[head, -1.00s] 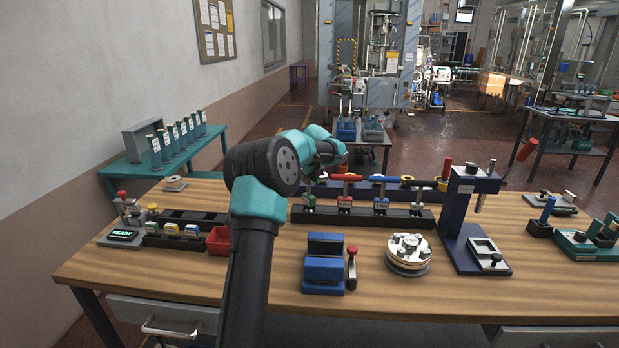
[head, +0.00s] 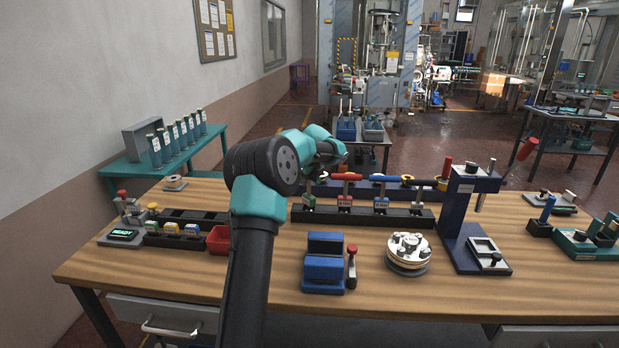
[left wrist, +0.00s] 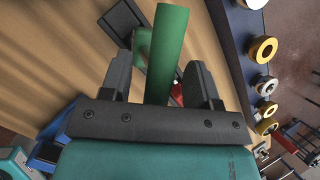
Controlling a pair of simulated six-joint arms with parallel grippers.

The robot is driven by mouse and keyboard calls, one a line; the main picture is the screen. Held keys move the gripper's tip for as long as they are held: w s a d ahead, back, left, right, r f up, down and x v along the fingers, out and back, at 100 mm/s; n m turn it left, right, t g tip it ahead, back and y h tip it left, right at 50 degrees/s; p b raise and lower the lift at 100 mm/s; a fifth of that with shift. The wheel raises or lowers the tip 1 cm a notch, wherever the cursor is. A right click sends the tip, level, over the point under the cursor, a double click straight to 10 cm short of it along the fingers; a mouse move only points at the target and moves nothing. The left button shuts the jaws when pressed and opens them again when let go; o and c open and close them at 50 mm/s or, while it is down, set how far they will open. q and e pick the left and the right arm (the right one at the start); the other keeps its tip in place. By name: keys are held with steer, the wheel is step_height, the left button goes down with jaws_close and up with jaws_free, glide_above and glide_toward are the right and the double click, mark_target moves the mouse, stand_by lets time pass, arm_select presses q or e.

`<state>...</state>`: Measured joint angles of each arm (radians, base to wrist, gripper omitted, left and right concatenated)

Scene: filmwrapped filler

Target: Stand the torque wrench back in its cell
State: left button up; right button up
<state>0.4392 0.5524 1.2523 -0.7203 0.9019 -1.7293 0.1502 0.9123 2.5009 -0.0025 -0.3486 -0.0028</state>
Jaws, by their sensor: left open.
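My left gripper (head: 328,160) hangs over the left end of a black rack (head: 420,220) with cells tagged green, red and blue. In the left wrist view the jaws (left wrist: 159,72) are open, with a green handle (left wrist: 167,50) between them. I cannot tell whether the fingers touch it. In the head view my arm hides most of that handle. Which tool is the torque wrench I cannot tell. My right gripper is out of view.
A blue press (head: 460,215) stands right of the rack. A blue block (head: 324,265) and a round metal fixture (head: 408,250) are in front. A red bin (head: 218,240) lies left of my arm. Another dark-blue rack stands behind. Bare wood is free at the front right.

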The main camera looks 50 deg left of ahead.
arm_select(q)
steer(key=v, duration=1.2)
steer(key=shift+r, duration=0.1)
